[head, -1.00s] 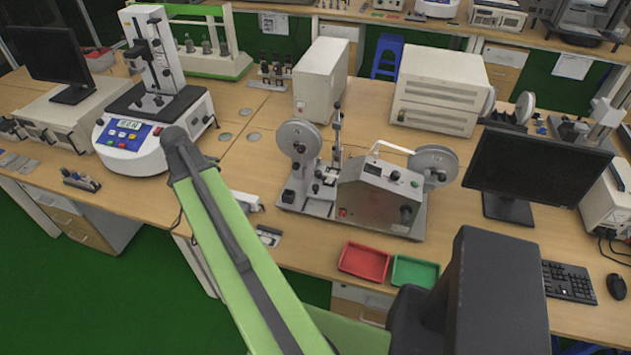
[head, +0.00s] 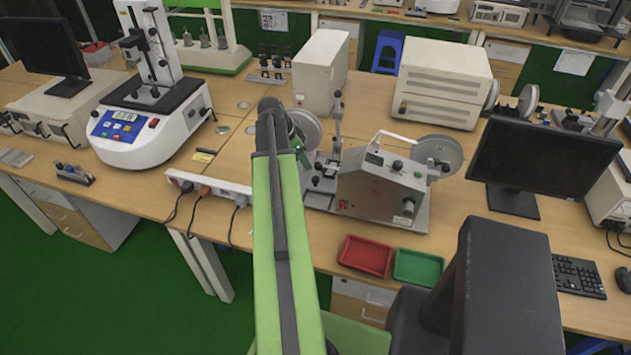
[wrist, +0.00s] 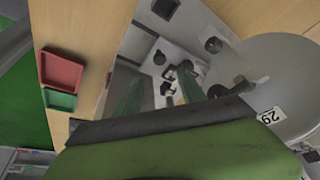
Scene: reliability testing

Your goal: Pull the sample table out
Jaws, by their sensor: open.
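A tape-reel test machine stands on the bench in the middle of the head view, with a grey metal housing (head: 372,190), a right reel (head: 438,150) and a left reel (head: 308,130). A small fixture (head: 322,172) stands on its base plate, left of the housing. I cannot tell which part is the sample table. My green arm crosses in front of the machine's left side and partly hides the left reel. In the wrist view, reflective metal (wrist: 150,55) and a large grey disc (wrist: 275,85) are close.
A red tray (head: 366,255) and a green tray (head: 418,267) lie at the bench's front edge. A power strip (head: 208,185) with cables is left of my arm. A white tester (head: 150,120) stands farther left, a monitor (head: 542,160) at right.

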